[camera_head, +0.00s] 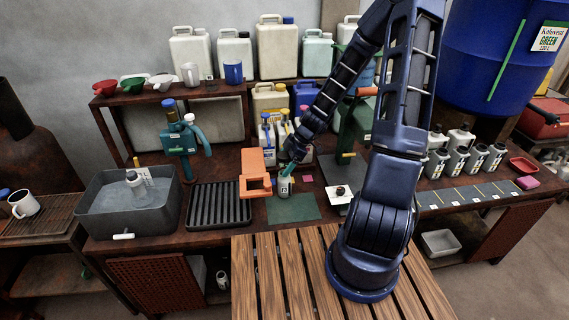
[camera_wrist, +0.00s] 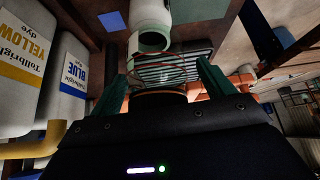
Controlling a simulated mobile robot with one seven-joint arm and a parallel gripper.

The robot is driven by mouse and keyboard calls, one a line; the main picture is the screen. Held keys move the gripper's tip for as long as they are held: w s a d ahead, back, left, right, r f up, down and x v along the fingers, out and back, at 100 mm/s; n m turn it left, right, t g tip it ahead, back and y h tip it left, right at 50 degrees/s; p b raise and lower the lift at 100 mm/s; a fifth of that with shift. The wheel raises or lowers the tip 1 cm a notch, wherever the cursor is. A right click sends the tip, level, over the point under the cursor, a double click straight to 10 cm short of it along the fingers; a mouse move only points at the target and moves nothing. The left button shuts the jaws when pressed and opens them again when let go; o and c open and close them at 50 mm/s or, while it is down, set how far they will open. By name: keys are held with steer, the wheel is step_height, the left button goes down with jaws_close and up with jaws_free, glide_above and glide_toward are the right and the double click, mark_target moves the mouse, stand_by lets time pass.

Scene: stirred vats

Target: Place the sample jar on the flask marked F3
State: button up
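My gripper (camera_head: 288,164) reaches down over the bench, just above a pale flask (camera_head: 284,188) on a green mat (camera_head: 293,208). The flask's small label seems to read F3. In the wrist view its round mouth (camera_wrist: 152,40) lies ahead of the fingertips. The two green fingers of my gripper (camera_wrist: 165,78) stand apart, with a clear, thin-rimmed vessel (camera_wrist: 150,72) between them, which looks like the sample jar. It appears held and apart from the flask, though its edges are faint. In the head view the jar is hidden or too small to make out.
An orange bracket (camera_head: 256,178) stands close to the left of the flask. Dye bottles (camera_head: 266,132) stand behind it. A white card (camera_head: 341,196) with a small dark item lies to the right. A black ribbed rack (camera_head: 218,204) and a grey tub (camera_head: 110,208) are further left.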

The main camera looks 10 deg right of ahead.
steer(key=shift+d+r, duration=0.25)
steer(key=shift+r, duration=0.2)
steer(key=v, duration=0.4)
steer(key=shift+r, duration=0.4)
step_height(320, 180, up, 4)
steer(key=shift+r, duration=1.15)
steer(key=s+d+r+m+t+h, duration=0.2)
steer(key=s+d+r+m, duration=0.4)
steer(key=s+r+m, duration=0.3)
steer(key=s+d+r+m+t+h, duration=0.3)
steer(key=s+d+r+m, duration=0.3)
steer(key=s+r+m, duration=0.4)
step_height(320, 180, up, 3)
steer(key=shift+s+d+f+h, duration=0.1)
steer(key=shift+s+d+h, duration=0.05)
steer(key=shift+s+h, duration=0.65)
